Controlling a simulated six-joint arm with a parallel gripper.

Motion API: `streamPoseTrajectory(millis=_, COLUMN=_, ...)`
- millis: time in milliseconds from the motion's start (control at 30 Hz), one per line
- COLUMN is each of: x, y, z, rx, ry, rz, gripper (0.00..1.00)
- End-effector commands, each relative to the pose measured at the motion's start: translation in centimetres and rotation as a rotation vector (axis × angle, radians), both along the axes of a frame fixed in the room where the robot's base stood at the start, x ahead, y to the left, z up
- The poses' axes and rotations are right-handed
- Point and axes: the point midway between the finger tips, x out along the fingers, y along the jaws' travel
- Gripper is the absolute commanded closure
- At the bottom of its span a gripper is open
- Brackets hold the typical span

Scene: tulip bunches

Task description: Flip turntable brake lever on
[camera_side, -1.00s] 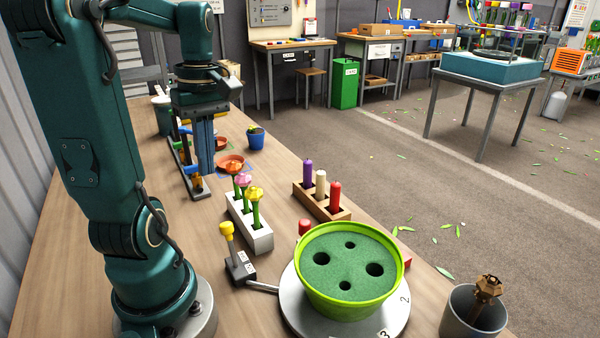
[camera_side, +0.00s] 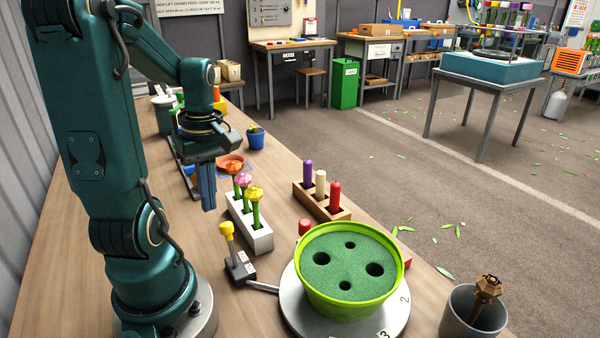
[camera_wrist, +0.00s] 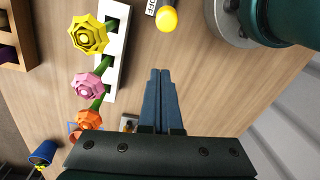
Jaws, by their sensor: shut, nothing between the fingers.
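The brake lever (camera_side: 228,237) has a yellow knob on a short stem. It rises from a dark base with white labels, beside the turntable (camera_side: 288,311). In the wrist view the yellow knob (camera_wrist: 167,19) is at the top, next to a label reading OFF. The round turntable carries a green pot with holed foam. My gripper (camera_side: 208,208) is shut and empty, pointing down above the table, behind the lever and left of the white flower rack. In the wrist view its fingers (camera_wrist: 160,74) are together, apart from the knob.
The white rack (camera_side: 258,241) holds yellow, pink and orange flowers close to my gripper. A wooden block (camera_side: 331,211) holds purple, cream and red pegs. A grey cup (camera_side: 458,310) stands front right. A blue pot (camera_side: 256,141) stands further back. Bare wood lies between gripper and lever.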

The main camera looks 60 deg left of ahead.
Motion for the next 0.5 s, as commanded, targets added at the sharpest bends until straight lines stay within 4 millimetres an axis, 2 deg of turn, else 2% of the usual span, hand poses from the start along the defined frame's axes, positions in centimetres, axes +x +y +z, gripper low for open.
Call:
streamPoseTrajectory(millis=167, x=-0.3, y=-0.1, z=-2.7, rx=-0.006, ry=0.004, rz=-0.001, gripper=1.00)
streamPoseTrajectory(millis=500, x=0.7, y=-3.3, z=-1.4, rx=0.001, ry=-0.002, rz=-0.003, gripper=1.00)
